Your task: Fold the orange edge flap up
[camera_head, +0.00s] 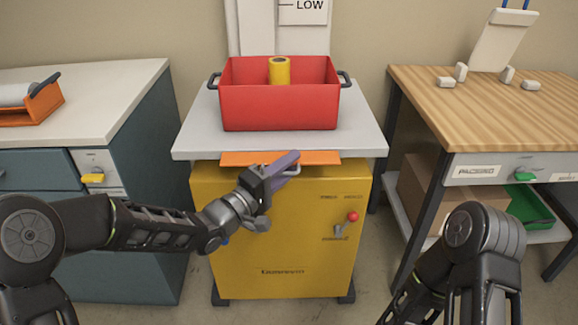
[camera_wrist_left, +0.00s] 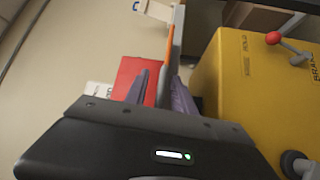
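The orange edge flap (camera_head: 240,158) sticks out level along the front of the grey tabletop (camera_head: 190,140), above a yellow cabinet (camera_head: 285,230). My left gripper (camera_head: 293,163) is at the flap's right half, and its purple fingers cover part of it. In the left wrist view, the fingers (camera_wrist_left: 161,80) stand apart on either side of the thin flap edge (camera_wrist_left: 168,45), with a gap showing. Contact cannot be made out. My right arm shows at the lower right, but its gripper is out of the picture.
A red bin (camera_head: 280,105) with a yellow roll (camera_head: 279,71) stands on the tabletop behind the flap. A red-knobbed lever (camera_head: 347,222) is on the cabinet front. A white-topped counter (camera_head: 95,95) stands left and a wooden bench (camera_head: 480,105) right.

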